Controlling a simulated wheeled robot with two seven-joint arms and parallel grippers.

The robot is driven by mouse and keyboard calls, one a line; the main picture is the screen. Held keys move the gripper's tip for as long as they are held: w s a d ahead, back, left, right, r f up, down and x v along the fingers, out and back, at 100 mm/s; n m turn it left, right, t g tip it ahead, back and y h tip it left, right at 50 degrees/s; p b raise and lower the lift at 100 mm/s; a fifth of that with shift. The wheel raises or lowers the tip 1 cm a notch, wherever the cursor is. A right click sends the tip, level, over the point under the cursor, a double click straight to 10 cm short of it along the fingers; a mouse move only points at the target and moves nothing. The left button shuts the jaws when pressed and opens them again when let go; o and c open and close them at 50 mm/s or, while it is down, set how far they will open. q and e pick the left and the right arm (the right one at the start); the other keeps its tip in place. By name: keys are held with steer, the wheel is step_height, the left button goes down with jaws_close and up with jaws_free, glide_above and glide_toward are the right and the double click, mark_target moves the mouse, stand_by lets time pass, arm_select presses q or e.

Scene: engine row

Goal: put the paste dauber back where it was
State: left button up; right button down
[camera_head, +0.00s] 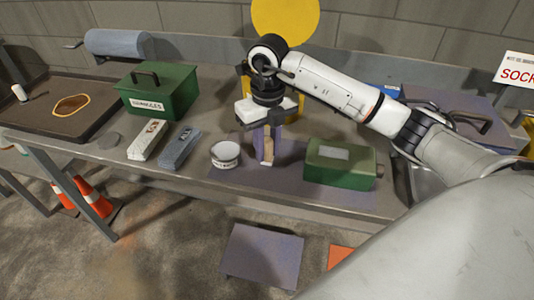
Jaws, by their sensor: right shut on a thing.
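My right gripper (266,126) comes in from the right and points down over the middle of the bench. It is shut on the paste dauber (267,152), a small tan piece with a pale lower end. The dauber is roughly upright, over or on the purple-grey mat; I cannot tell whether it touches. A white round tin (225,154) with dark lettering stands just left of the dauber, apart from it. My left gripper is not in view.
A green box (340,164) stands close right of the dauber. Left are a grey block (180,148), a white box (148,139), a green lidded box (158,92) and a dark tray (30,112). A yellow disc (285,18) rises behind my gripper. Orange cones (95,198) stand below.

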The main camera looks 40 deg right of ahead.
steer(key=shift+f, duration=1.25)
steer(key=shift+f, duration=0.2)
steer(key=c, duration=1.5)
jaws_free()
steer(key=shift+r, duration=0.1)
